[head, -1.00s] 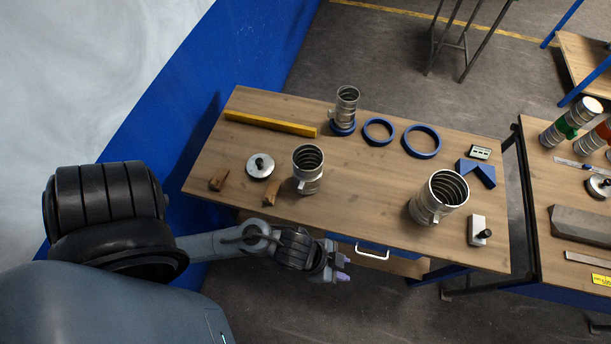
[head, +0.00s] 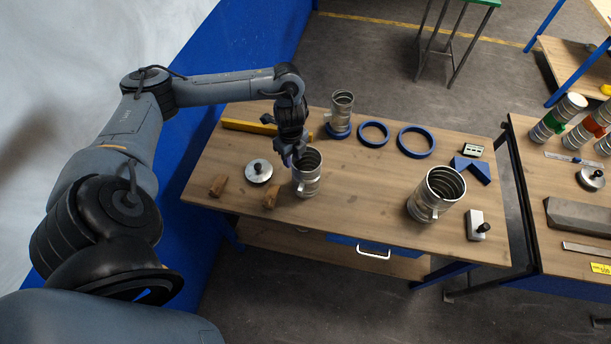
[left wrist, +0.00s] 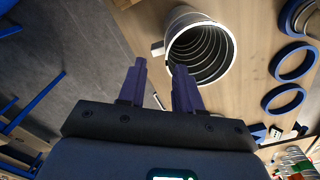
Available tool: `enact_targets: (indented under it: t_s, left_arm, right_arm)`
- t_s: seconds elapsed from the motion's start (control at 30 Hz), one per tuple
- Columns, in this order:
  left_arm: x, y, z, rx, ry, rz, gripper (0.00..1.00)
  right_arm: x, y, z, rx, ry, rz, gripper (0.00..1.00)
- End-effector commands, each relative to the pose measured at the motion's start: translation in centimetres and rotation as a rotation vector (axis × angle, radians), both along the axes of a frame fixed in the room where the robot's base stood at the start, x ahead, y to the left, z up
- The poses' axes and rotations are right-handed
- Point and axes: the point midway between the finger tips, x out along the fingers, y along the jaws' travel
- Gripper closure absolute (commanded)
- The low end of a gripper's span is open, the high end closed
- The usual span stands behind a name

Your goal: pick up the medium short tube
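The medium short tube (head: 308,180) is a silver spiral duct piece with a small side stub, standing upright on the workbench near its front edge. My left gripper (head: 291,160) points down at the tube's upper left rim in the head view. In the left wrist view the gripper's two purple fingers (left wrist: 160,88) are spread apart with nothing between them. There the open mouth of a ribbed tube (left wrist: 203,62), apparently the medium one, lies just beyond the right finger, which overlaps its rim. I cannot tell whether they touch. My right gripper is not in view.
A smaller tube (head: 342,106) stands at a blue ring behind, and a larger tube (head: 437,190) stands to the right. Blue rings (head: 416,142), a round metal piece (head: 258,172), wooden pieces (head: 218,186) and a yellow bar (head: 245,126) lie on the workbench (head: 360,215).

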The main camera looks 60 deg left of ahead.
Motion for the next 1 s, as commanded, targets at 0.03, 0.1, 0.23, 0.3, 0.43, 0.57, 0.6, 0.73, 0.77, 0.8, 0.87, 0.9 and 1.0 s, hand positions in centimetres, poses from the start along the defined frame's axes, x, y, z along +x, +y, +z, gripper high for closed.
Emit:
enact_targets:
  t_s: [0.03, 0.1, 0.23, 0.3, 0.43, 0.57, 0.6, 0.73, 0.77, 0.8, 0.87, 0.9, 1.0]
  left_arm:
    - [0.2, -0.2, -0.6, -0.003, -0.004, -0.001, 0.66]
    - [0.4, -0.2, -1.4, -0.003, -0.008, -0.002, 0.66]
    - [0.4, -0.2, -3.2, -0.004, -0.007, -0.001, 0.66]
    - [0.4, -0.3, -4.0, -0.005, -0.008, -0.001, 0.66]
    - [0.5, -0.2, -4.9, -0.004, -0.009, -0.002, 0.66]
    - [0.5, -0.1, -5.2, -0.003, -0.010, -0.001, 0.66]
    - [0.6, -0.1, -5.4, -0.003, -0.009, -0.001, 0.66]
    - [0.9, -0.1, -6.7, -0.004, -0.007, 0.000, 0.66]
    - [1.0, 0.0, -7.1, -0.004, -0.007, 0.001, 0.66]
    - [1.1, 0.0, -7.7, -0.005, -0.007, 0.000, 0.66]
    - [1.1, 0.1, -8.5, -0.005, -0.006, -0.001, 0.66]
    - [1.1, 0.0, -9.0, -0.004, -0.007, -0.001, 0.66]
    - [1.1, 0.1, -9.9, -0.003, -0.009, -0.001, 0.66]
  right_arm:
    - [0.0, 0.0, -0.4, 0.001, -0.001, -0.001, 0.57]
    - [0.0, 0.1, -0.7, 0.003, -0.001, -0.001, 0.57]
    - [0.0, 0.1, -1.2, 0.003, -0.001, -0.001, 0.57]
    - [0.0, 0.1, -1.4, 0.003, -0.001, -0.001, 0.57]
    - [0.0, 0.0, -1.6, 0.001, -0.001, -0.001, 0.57]
    - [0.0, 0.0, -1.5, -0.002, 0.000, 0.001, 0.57]
    - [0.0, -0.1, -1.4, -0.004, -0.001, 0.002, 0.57]
    - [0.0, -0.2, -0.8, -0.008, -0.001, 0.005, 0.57]
    - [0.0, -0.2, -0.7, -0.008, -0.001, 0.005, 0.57]
    - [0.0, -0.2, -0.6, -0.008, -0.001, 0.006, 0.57]
    - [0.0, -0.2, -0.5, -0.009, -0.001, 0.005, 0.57]
    - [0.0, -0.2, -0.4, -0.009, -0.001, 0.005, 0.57]
    - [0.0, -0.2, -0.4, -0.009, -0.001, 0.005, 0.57]
